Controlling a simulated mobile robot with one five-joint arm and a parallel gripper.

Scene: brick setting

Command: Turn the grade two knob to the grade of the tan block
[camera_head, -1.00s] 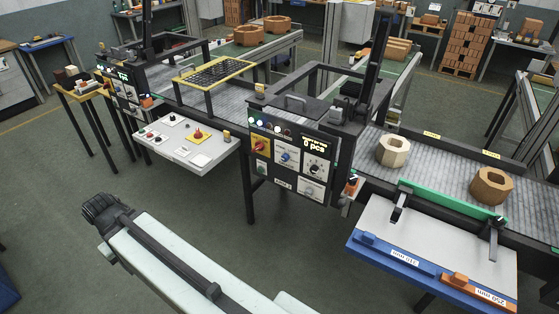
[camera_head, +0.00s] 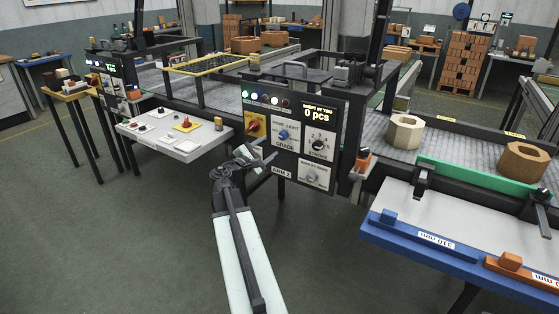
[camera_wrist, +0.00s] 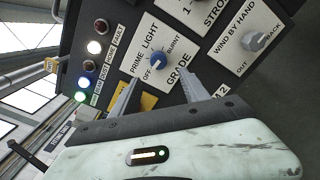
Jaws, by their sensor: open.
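The grade knob on the near panel is blue (camera_head: 283,134); in the wrist view this blue knob (camera_wrist: 157,61) sits on a white plate reading OFF, PRIME, LIGHT, BURNT and GRADE. Its pale mark appears to point towards OFF. My gripper (camera_head: 272,151) is in front of the panel, open and empty. In the wrist view my gripper (camera_wrist: 158,75) has one finger on each side below the knob; contact cannot be told. A pale tan block (camera_head: 405,132) and a browner block (camera_head: 524,162) stand on the conveyor. Small blocks lie on the yellow stand (camera_head: 75,96) at far left.
Beside the grade knob are a red-and-yellow switch (camera_head: 254,126), a stroke dial (camera_head: 318,145) and a wind-by-hand knob (camera_head: 311,177). A white control shelf (camera_head: 170,148) juts out at left. A blue-edged table (camera_head: 400,233) stands at right. Floor in front is clear.

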